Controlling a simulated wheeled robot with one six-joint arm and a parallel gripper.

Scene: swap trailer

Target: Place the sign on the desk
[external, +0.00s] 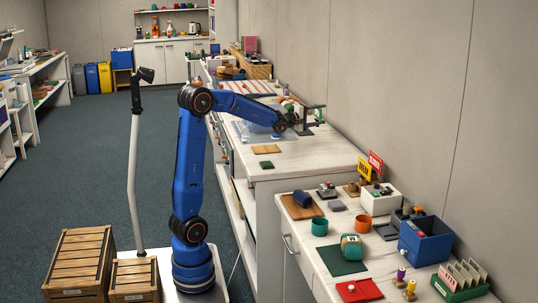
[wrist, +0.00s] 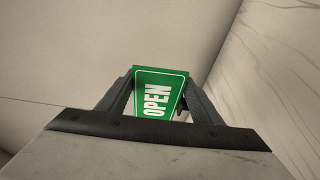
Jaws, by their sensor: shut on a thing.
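My gripper (wrist: 160,92) is shut on a green sign (wrist: 156,98) with white letters reading OPEN. The sign sits between the two fingers and its lettering runs sideways in the wrist view. In the external view my gripper (external: 312,119) is at the end of the outstretched arm, above the back side of the long white-topped counter (external: 312,150), close to the grey wall. The sign is too small there to make out clearly. Which surface is the desk is not certain; a lower white-topped surface (external: 295,235) stands in front at the right.
A brown pad (external: 267,149) and a green pad (external: 266,164) lie on the counter. Its front right is clear.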

